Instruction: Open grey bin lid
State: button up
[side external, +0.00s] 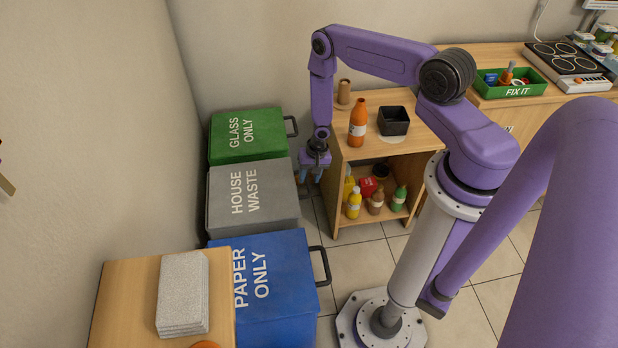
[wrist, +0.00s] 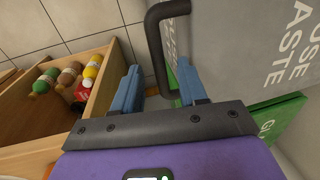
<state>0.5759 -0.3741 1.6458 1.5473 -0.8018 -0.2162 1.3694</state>
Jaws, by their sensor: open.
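The grey bin (side external: 250,190) stands between the green and blue bins, and its lid, marked HOUSE WASTE, is shut. In the wrist view the grey bin (wrist: 235,40) fills the upper right. Its dark handle (wrist: 157,40) sticks out from the bin's front and reaches down between my fingers. My gripper (side external: 312,178) is at the front of the grey bin, near its far corner. In the wrist view my gripper (wrist: 160,85) is open, with a blue finger on each side of the handle. In the side view my gripper hides the handle.
The green bin (side external: 275,147) is behind and the blue bin (side external: 275,280) in front. A wooden shelf (side external: 365,157) with several bottles stands close right of my gripper. A wooden table (side external: 125,290) holds grey sheets (side external: 183,290). Tiled floor (side external: 365,262) is clear before the bins.

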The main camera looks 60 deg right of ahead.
jog(key=shift+f, duration=0.55)
grip_shut()
jog(key=shift+w+a+r, duration=0.1)
jog(key=shift+r, duration=0.05)
